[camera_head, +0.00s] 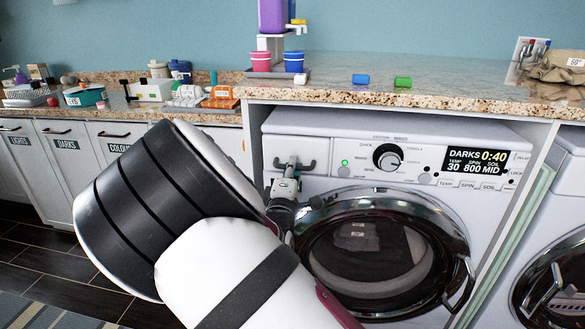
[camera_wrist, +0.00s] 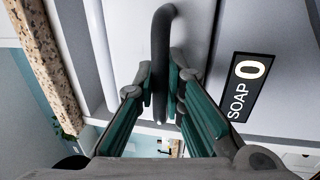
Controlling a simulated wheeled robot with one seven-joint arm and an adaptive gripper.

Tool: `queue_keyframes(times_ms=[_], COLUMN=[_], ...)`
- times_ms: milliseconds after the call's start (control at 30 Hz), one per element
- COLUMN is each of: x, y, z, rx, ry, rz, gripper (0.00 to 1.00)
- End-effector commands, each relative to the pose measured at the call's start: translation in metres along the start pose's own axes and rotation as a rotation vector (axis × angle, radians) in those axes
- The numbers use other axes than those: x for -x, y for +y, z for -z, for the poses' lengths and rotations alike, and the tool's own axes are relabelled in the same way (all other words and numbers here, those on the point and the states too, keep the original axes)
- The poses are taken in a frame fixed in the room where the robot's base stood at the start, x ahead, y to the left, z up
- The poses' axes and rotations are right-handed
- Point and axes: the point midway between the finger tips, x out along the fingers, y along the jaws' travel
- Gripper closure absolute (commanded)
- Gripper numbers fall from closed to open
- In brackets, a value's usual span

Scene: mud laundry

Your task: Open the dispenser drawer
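The dispenser drawer (camera_head: 318,150) is at the upper left of the left washer's front, and its face looks flush with the panel. Its dark curved handle (camera_head: 309,165) shows beside my gripper (camera_head: 289,170). In the wrist view, the handle (camera_wrist: 162,40) runs down between the two green-padded fingers of my gripper (camera_wrist: 161,80). Both fingers lie close against the handle, one on each side, and look shut on it. The drawer's pale front (camera_wrist: 195,35) fills the area behind. My arm hides the washer's lower left in the head view.
A "SOAP 0" label (camera_wrist: 240,87) is right of the handle. The washer's round door (camera_head: 370,250) is below, closed. The granite counter (camera_head: 440,98) overhangs above, with pink and blue cups (camera_head: 294,62) on a dispenser stand. A second washer (camera_head: 560,270) stands right.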

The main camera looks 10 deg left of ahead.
Motion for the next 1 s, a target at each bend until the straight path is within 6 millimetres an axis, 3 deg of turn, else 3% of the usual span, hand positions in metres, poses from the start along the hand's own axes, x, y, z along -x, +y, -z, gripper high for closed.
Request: queue_keyframes(times_ms=[233, 367, 800, 1000], x=[0.003, 0.017, 0.122, 0.157], y=[0.001, 0.004, 0.026, 0.032], z=[0.000, 0.000, 0.001, 0.000], rx=[0.000, 0.001, 0.004, 0.003], ry=[0.001, 0.001, 0.004, 0.002], rz=[0.001, 0.004, 0.005, 0.003], gripper=[1.00, 1.00, 1.00, 1.00])
